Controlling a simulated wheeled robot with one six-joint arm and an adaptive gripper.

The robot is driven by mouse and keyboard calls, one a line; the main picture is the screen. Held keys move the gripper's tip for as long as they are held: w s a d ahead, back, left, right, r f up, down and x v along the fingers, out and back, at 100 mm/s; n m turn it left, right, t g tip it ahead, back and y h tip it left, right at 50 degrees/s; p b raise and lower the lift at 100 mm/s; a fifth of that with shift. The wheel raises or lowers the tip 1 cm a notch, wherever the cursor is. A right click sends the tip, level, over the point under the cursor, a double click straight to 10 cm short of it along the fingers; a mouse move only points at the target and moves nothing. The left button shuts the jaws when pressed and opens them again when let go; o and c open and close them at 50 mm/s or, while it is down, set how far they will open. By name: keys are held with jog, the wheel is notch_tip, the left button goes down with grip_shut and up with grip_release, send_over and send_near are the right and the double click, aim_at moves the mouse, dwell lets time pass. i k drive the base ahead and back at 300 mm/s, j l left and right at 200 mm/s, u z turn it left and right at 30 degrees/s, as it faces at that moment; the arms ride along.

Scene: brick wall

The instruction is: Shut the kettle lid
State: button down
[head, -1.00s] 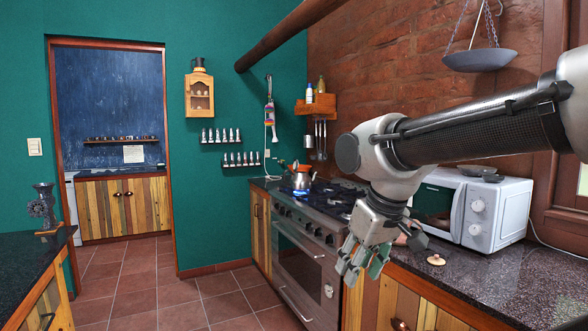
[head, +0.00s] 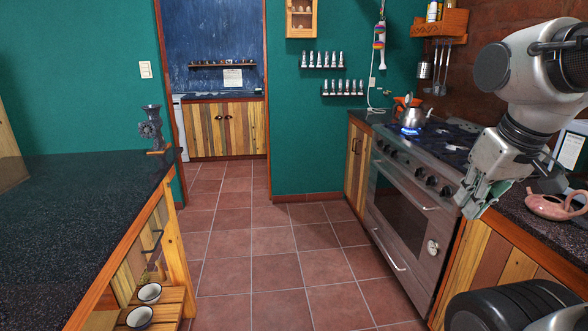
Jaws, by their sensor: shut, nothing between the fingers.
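A pink teapot (head: 550,205) stands on the right counter, partly cut off by the picture edge. My gripper (head: 475,205) hangs at the right, pointing down, in front of the stove's near end in the picture and well apart from the kettle. It is shut and empty.
A dark-topped counter (head: 75,205) fills the left, with two bowls (head: 145,305) on a low shelf. The tiled floor (head: 270,265) between counter and stove is clear. A wooden wall shelf (head: 440,22) and hanging utensils are above the stove.

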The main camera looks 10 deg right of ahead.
aim_at(410, 96)
jog(key=i, duration=2.1)
jog(key=l+z, duration=0.05)
